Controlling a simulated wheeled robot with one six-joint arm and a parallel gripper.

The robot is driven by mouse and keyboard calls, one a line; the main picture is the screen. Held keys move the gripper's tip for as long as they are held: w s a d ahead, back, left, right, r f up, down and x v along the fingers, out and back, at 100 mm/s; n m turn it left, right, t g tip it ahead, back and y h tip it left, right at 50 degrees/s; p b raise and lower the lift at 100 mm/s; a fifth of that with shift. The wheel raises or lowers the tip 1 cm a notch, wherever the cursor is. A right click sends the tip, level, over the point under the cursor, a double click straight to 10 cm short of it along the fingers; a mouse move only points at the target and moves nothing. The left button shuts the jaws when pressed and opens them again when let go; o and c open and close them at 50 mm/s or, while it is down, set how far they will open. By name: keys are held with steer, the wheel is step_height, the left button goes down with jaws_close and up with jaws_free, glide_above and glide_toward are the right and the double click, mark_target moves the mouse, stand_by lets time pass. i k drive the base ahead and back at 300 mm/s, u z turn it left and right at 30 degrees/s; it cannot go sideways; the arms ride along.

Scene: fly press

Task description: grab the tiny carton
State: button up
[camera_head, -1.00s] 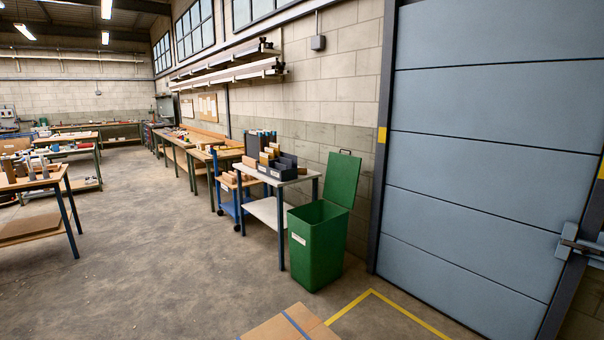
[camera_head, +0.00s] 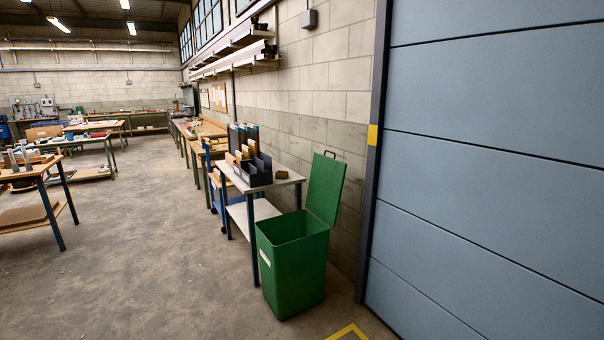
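I cannot pick out the tiny carton for certain. A small brown object (camera_head: 281,174) lies at the right end of a grey-topped table (camera_head: 262,187); it is too small to tell what it is. Tan and yellowish pieces (camera_head: 245,154) stand in and beside a dark divided holder (camera_head: 257,176) on the same table. My gripper is not in view.
A green bin (camera_head: 292,262) with its lid (camera_head: 325,189) raised stands in front of the table. A large blue-grey door (camera_head: 480,160) fills the right. A yellow floor line (camera_head: 348,331) shows at the bottom. Workbenches (camera_head: 40,170) stand left; the floor (camera_head: 160,260) between is open.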

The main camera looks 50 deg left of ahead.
mark_target(279, 175)
steer(key=i, duration=1.45)
steer(key=u, duration=2.8)
steer(key=i, duration=1.9)
steer(key=z, duration=0.5)
